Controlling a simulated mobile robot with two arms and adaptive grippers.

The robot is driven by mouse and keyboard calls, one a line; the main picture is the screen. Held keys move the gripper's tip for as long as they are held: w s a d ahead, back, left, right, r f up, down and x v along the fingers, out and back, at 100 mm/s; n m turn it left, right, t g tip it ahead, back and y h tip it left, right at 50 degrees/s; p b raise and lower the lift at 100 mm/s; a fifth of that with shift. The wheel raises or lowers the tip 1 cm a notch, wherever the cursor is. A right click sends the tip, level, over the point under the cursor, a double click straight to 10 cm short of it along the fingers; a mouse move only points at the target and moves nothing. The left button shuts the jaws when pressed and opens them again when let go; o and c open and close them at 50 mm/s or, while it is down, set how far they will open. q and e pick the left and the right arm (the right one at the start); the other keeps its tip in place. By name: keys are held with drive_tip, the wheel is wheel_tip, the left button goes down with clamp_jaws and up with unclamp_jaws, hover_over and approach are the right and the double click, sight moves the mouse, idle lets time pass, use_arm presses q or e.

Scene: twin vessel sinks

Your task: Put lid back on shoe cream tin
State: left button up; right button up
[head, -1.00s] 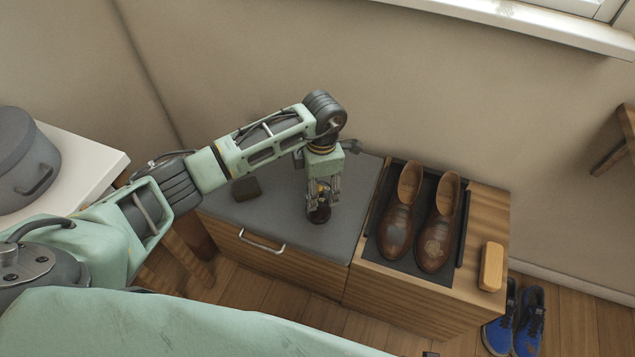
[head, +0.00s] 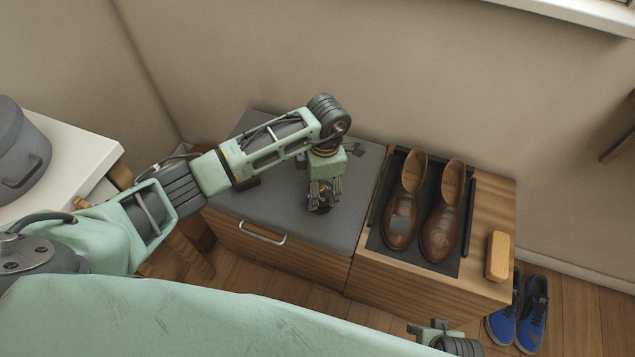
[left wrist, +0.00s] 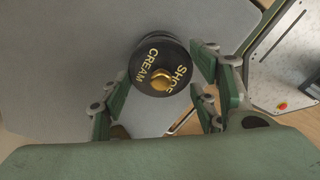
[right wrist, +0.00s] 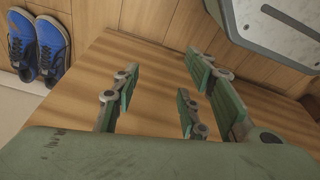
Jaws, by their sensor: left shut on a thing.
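The lid (left wrist: 160,68) is a dark disc with gold "SHOE CREAM" lettering and a brass knob, seen face-on in the left wrist view. My left gripper (head: 322,200) points down over the grey cabinet top and is shut on the lid, with fingers on either side of it. A dark round rim, apparently the tin (left wrist: 152,39), shows just behind the lid's upper edge. Whether the lid is seated on it or slightly above cannot be told. In the head view the fingers partly hide both. My right gripper (right wrist: 160,88) is open and empty above the wooden surface.
Brown shoes (head: 405,215) stand on a dark tray (head: 386,247) to the right, with a wooden-backed brush (head: 497,256) beside it. A dark block (head: 246,183) is partly hidden behind my left arm. Blue shoes (head: 532,315) are on the floor. The front grey top (head: 285,215) is clear.

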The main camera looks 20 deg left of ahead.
use_arm(q)
drive_tip(key=shift+a+f, duration=0.1)
drive_tip(key=shift+f, duration=0.4)
drive_tip(key=shift+f+b, duration=0.6)
drive_tip(key=shift+b, duration=0.1)
drive_tip(key=shift+f, duration=0.35)
use_arm(e)
wheel_tip(320, 180, up, 7)
drive_tip(key=w, duration=0.1)
drive_tip(key=shift+d, duration=0.4)
drive_tip(key=shift+w, duration=0.1)
use_arm(q)
drive_tip(key=shift+r, duration=0.1)
use_arm(e)
drive_tip(key=shift+f, duration=0.15)
drive_tip(key=shift+f, duration=0.35)
drive_tip(key=shift+r, duration=0.15)
drive_tip(key=shift+r, duration=0.15)
